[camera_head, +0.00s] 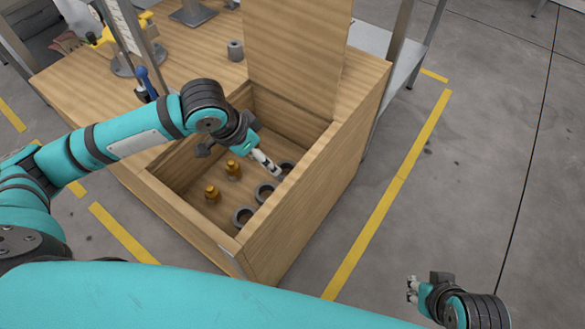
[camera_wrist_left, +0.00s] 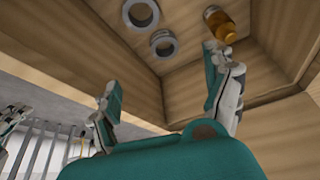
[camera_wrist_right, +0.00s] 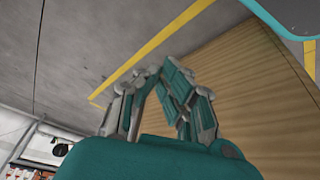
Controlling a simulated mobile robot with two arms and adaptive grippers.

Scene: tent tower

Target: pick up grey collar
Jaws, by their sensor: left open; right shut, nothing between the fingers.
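Three grey collars lie on the floor of an open wooden box: a near one (camera_head: 244,224), a middle one (camera_head: 258,191) and a far one (camera_head: 290,165) partly hidden by my left gripper. My left gripper (camera_head: 273,170) reaches into the box by the far collar, open. In the left wrist view, the open left gripper (camera_wrist_left: 168,90) has nothing between its fingers; two collars, one at the top edge (camera_wrist_left: 130,13) and one below it (camera_wrist_left: 154,45), lie beyond them. My right gripper (camera_head: 411,290) is outside the box; in its wrist view the right gripper (camera_wrist_right: 152,78) is shut and empty.
Two gold pieces, a near one (camera_head: 212,196) and a far one (camera_head: 233,172), stand in the box beside the collars. The box walls (camera_head: 318,178) and raised lid (camera_head: 297,55) surround the left gripper. A grey cylinder (camera_head: 236,52) stands on the tabletop. Open floor lies to the right.

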